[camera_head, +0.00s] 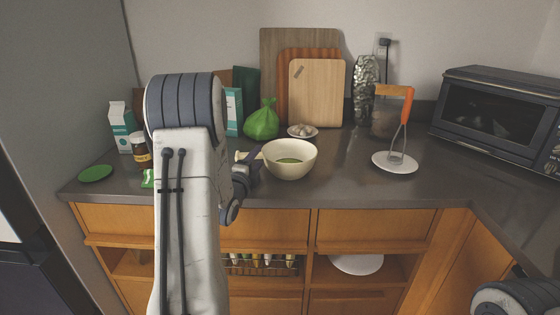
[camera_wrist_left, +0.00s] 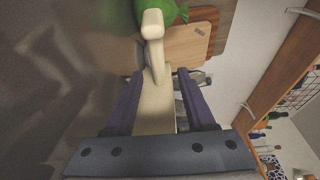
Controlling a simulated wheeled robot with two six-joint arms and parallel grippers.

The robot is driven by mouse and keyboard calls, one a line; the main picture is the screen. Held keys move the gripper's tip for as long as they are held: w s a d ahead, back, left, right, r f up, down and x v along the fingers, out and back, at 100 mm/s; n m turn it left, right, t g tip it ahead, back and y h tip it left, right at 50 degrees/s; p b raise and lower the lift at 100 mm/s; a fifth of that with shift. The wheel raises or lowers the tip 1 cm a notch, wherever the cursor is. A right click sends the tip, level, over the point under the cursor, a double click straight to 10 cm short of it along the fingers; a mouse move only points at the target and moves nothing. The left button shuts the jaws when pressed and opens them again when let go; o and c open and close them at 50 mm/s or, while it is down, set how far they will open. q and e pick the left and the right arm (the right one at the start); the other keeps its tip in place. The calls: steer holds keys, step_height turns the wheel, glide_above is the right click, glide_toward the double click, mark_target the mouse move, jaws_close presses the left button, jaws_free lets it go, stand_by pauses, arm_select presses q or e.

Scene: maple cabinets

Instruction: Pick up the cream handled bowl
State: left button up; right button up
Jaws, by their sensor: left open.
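The cream handled bowl (camera_head: 290,160) stands upright on the dark counter, with something green inside. A short cream handle (camera_head: 249,156) points left from it, partly hidden by my left arm. My left gripper (camera_head: 248,172) is at the bowl's left side, close to the handle. In the left wrist view the open fingers of my left gripper (camera_wrist_left: 158,80) stand on either side of a cream part of the bowl (camera_wrist_left: 153,105). A rounded cream end (camera_wrist_left: 152,25) rises beyond the fingertips. I cannot tell whether the fingers touch it. My right gripper is out of view.
A green bag (camera_head: 262,122), a small bowl (camera_head: 302,131) and cutting boards (camera_head: 317,95) stand behind the bowl. A carton (camera_head: 121,128) and jar (camera_head: 141,152) are left.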

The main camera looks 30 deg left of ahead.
arm_select(q)
steer(key=x, duration=0.3)
steer(key=shift+w+a+p, duration=0.25)
steer(key=shift+w+p, duration=0.05)
jaws_close()
steer(key=shift+f, duration=0.15)
